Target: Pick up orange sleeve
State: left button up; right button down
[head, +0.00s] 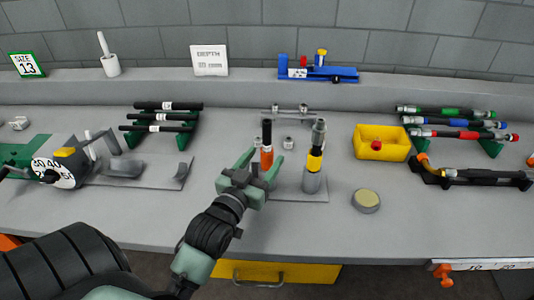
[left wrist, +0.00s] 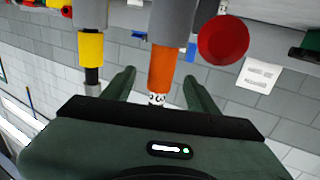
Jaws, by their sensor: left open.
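The orange sleeve (head: 267,159) stands upright near the middle of the bench, with a black rod end (head: 267,132) above it. It also shows in the left wrist view (left wrist: 162,66), with a small white marked band at its end. My left gripper (head: 265,156) is open, with one finger on each side of the sleeve. The left wrist view shows the open fingers (left wrist: 159,77) with the sleeve between them and gaps on both sides. I cannot tell how deep the sleeve sits between them. The right gripper is out of view.
A grey post with a yellow band (head: 315,164) stands close to the right. A yellow bin (head: 367,150) and a round tin (head: 366,201) lie farther right. Black hoses on a green rack (head: 163,117) stand back left. The front bench between the machine and gripper is clear.

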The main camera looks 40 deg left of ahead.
aim_at(271, 148)
pick_arm(q)
jog(key=shift+w+a+r, duration=0.1)
jog(key=shift+w+r, duration=0.1)
jog(key=shift+w, duration=0.95)
jog(key=shift+w+a+f+p, duration=0.1)
jog(key=shift+w+a+p, duration=0.1)
jog(key=shift+w, duration=0.45)
jog(key=shift+w+a+f+p, duration=0.1)
jog(key=shift+w+p, duration=0.05)
jog(key=shift+w, duration=0.8)
jog(key=shift+s, duration=0.1)
jog(key=shift+c, duration=0.3)
grip_shut()
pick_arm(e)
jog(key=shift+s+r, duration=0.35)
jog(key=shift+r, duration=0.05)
